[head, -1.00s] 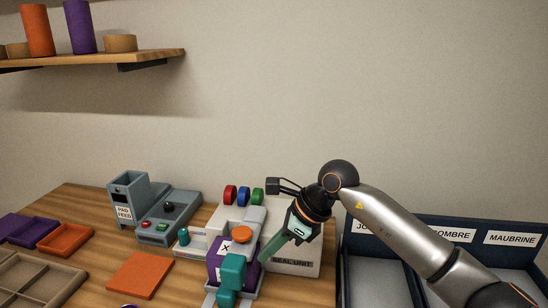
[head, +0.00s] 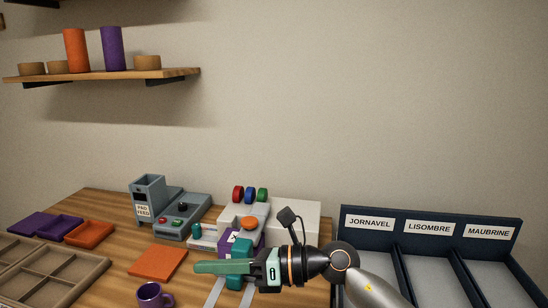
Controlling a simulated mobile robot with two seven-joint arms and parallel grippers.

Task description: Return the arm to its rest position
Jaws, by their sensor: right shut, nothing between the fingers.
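My right arm comes in from the lower right in the head view. Its gripper (head: 222,267) points left, in front of the machine on the table. Its long green fingers are shut together with nothing between them. The gripper hides part of the machine (head: 284,217), which has a purple block (head: 226,241), an orange knob (head: 249,223) and a teal part (head: 241,247). My left gripper is not in view.
A purple mug (head: 149,295) stands at the front edge of the picture, left of the gripper. Labelled dark bins (head: 430,228) stand at right.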

